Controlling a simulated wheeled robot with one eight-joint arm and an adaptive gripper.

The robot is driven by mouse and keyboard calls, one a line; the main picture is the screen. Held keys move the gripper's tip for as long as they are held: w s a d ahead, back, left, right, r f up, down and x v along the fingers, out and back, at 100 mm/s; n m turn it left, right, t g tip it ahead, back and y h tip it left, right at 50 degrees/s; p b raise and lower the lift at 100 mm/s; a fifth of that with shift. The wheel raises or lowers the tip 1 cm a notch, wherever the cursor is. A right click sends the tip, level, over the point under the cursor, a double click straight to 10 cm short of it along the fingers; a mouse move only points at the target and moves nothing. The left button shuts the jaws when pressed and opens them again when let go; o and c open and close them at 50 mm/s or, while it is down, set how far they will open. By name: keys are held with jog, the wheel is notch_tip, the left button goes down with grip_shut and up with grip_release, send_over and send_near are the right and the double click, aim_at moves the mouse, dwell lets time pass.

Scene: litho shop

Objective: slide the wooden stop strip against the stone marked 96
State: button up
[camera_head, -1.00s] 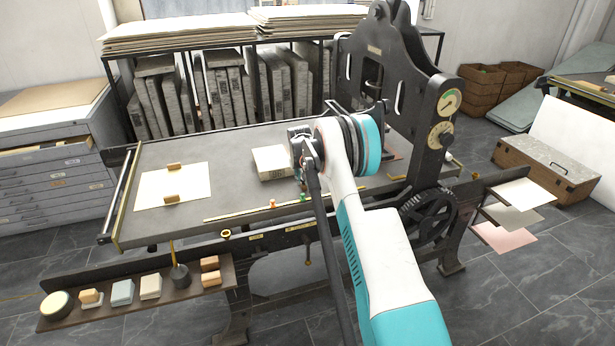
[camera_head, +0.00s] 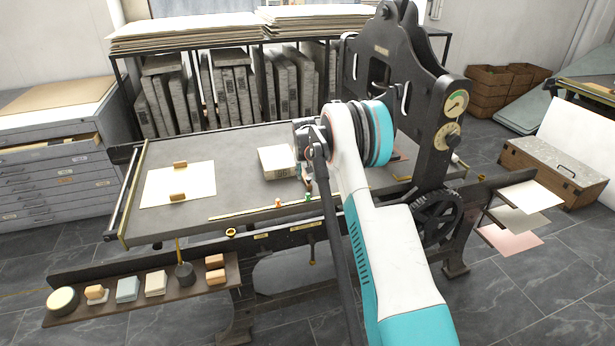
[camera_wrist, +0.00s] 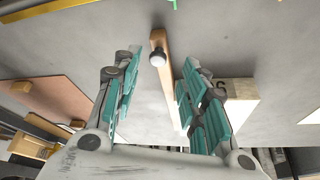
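The pale stone (camera_head: 277,162) lies on the grey press bed, with 96 on its front face. In the wrist view it (camera_wrist: 236,98) shows at right, partly behind a finger. In the head view my arm hides most of the strip.
A white sheet with two wooden blocks (camera_head: 178,197) lies left on the bed (camera_head: 232,150). A yellow scale (camera_head: 245,213) runs along the front edge, with small green and orange pieces near my gripper. The black press frame (camera_head: 432,110) stands close at right.

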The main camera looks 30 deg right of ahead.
jog(key=v, duration=0.8)
jog(key=shift+r, duration=0.1)
jog(key=s+a+r+n+t+y, duration=0.15)
jog(key=s+a+r+n, duration=0.25)
jog(key=s+a+r, duration=1.65)
jog(key=s+a+f+n, duration=0.1)
jog(key=s+a, duration=0.2)
jog(key=s, duration=0.5)
jog(key=s+a+f+n+t, duration=0.1)
jog(key=s+a+f, duration=0.1)
jog(key=s, duration=0.7)
jog(key=s+a+f+n+t+y, duration=0.1)
jog(key=s+a, duration=0.3)
jog(key=s, duration=0.4)
jog(key=shift+s+a+f, duration=0.25)
jog(key=shift+s+a, duration=0.1)
jog(key=shift+s, duration=0.05)
